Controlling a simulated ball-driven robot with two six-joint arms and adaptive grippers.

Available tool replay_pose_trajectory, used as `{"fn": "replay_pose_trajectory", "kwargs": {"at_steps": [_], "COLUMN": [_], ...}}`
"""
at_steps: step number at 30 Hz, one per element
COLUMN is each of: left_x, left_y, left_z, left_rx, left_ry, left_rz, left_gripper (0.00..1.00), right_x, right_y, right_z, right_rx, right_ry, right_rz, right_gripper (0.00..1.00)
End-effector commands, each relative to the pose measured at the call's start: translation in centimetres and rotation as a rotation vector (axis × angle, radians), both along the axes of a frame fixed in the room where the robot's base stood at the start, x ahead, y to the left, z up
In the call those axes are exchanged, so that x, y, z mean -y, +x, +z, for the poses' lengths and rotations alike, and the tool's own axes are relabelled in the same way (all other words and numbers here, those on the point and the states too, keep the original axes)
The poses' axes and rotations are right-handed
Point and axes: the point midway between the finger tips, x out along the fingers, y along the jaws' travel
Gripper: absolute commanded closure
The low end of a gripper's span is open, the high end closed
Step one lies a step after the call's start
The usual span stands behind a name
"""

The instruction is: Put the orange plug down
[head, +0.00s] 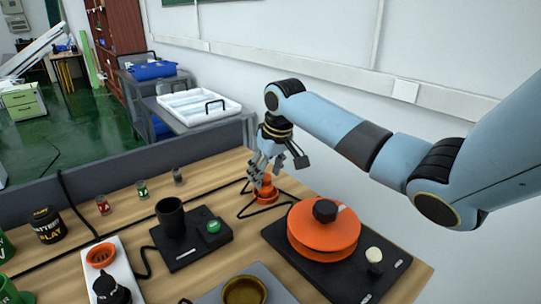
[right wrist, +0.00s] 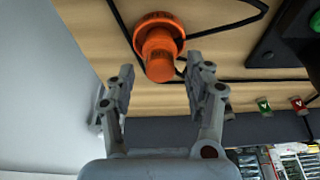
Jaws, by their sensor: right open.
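The orange plug (head: 266,187) stands on the wooden table near its far edge, with a round orange base around its foot. In the right wrist view the orange plug (right wrist: 159,54) shows just beyond my fingertips, on or in the orange base (right wrist: 172,28). I cannot tell whether it is seated in that base. My right gripper (head: 264,172) is over the plug; in the wrist view the gripper (right wrist: 160,85) has its fingers spread apart, with a gap on both sides of the plug. My left gripper is not in view.
A black device with a large orange disc (head: 310,248) stands right of the plug. A black cup (head: 171,217) on a dark base stands to the left. Black cables run by the plug. Small vials (head: 141,189) stand along the back edge, before a grey partition (head: 130,162).

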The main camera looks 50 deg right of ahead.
Motion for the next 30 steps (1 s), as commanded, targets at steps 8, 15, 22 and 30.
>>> {"fn": "replay_pose_trajectory", "kwargs": {"at_steps": [8,15,22,30], "left_x": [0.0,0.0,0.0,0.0], "left_y": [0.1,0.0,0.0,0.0], "left_z": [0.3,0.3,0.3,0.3], "left_rx": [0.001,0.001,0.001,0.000], "left_ry": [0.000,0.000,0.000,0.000], "left_rz": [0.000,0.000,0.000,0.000], "left_gripper": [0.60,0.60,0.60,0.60], "right_x": [0.0,-0.2,-0.2,-0.2], "right_y": [-1.7,-2.6,-2.8,-2.7], "right_z": [6.2,9.3,9.8,9.8], "right_rx": [0.002,0.002,-0.001,0.000], "right_ry": [-0.005,-0.001,0.000,0.000], "right_rz": [0.001,0.000,0.000,0.000], "right_gripper": [0.47,0.47,0.47,0.47]}}
